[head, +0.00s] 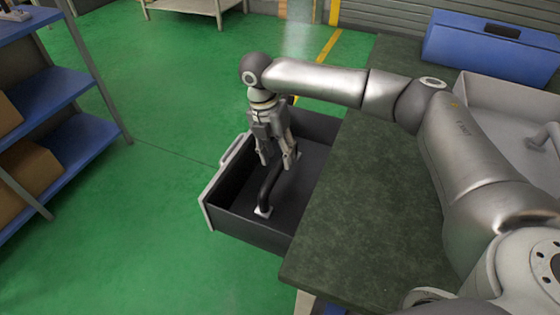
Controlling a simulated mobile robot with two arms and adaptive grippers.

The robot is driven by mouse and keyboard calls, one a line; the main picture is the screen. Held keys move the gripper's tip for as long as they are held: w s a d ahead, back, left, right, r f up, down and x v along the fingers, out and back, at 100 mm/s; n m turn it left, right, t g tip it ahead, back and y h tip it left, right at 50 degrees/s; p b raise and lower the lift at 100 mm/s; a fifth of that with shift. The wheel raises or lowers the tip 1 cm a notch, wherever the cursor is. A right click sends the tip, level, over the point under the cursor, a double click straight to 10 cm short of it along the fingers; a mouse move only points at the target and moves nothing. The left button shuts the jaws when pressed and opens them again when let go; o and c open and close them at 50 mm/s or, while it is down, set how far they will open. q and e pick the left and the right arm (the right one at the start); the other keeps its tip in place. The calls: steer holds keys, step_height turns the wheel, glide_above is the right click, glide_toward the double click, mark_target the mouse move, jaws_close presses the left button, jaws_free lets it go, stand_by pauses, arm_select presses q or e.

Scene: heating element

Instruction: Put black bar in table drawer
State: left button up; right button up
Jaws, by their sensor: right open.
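The black bar (267,190) is in the open table drawer (228,219), with a pale end piece (262,211) near the drawer's front left part. The bar slants up and to the right, and its upper part is partly hidden by my gripper. My right gripper (278,166) points down into the drawer over the bar. Its jaws are open, with fingers close to the bar; I cannot tell whether they touch it. My left gripper is not in view.
The dark green tabletop (345,225) lies right of the drawer. A grey tray (490,95) and a blue toolbox (475,48) are on the table's far right. A blue shelf (62,140) with boxes stands at the left. Green floor between is clear.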

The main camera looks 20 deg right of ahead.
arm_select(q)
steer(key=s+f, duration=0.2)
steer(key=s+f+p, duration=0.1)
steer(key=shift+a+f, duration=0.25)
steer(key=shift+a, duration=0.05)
arm_select(e)
step_height(320, 180, up, 8)
steer(key=w+a, duration=0.1)
steer(key=shift+r, duration=0.2)
steer(key=shift+w, duration=0.1)
